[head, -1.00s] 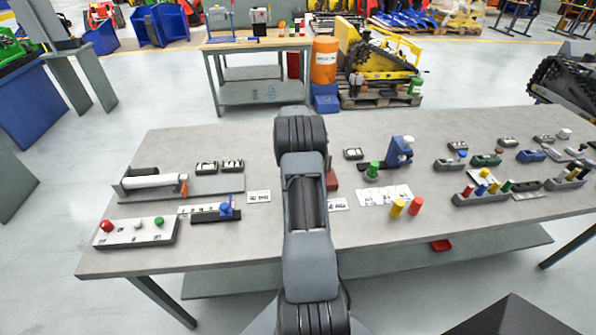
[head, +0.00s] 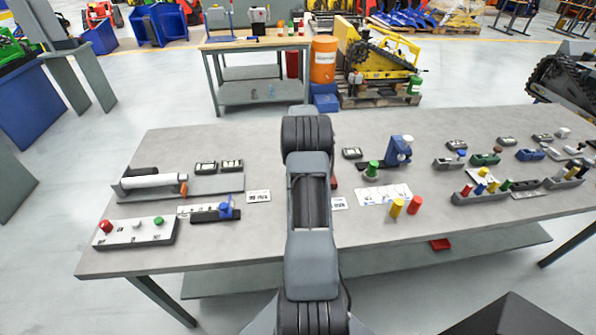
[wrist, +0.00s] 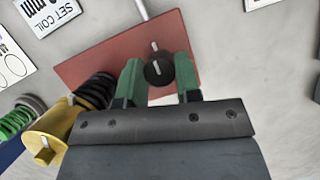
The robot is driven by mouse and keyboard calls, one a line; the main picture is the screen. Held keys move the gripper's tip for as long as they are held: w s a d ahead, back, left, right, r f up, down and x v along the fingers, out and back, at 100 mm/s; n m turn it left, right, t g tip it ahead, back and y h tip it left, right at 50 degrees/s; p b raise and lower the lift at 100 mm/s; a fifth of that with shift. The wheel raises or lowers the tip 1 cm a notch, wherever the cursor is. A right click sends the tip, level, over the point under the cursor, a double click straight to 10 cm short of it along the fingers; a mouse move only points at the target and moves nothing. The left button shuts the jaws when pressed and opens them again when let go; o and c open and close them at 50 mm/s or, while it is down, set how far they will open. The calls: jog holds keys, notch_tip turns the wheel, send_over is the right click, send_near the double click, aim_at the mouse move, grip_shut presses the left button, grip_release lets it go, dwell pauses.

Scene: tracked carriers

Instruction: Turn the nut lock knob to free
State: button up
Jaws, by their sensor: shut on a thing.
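In the wrist view the nut lock knob (wrist: 158,72) is a round black knob with a pale pointer line, on a dark red plate (wrist: 85,68). The line points roughly toward the plate's far edge, tilted slightly left. My gripper (wrist: 159,76) has its green fingers on either side of the knob, shut on it. In the head view my arm hides the gripper and the knob, and only a sliver of the red plate (head: 334,182) shows beside the arm.
In the wrist view a black coil (wrist: 95,91) and a yellow part (wrist: 47,135) lie close to the left finger. A thin pale rod (wrist: 142,9) rises beyond the plate. The grey table (head: 240,150) has several other fixtures left and right of my arm.

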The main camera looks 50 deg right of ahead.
jog(key=o, duration=0.9)
jog(key=v, duration=1.4)
jog(key=shift+f, duration=0.1)
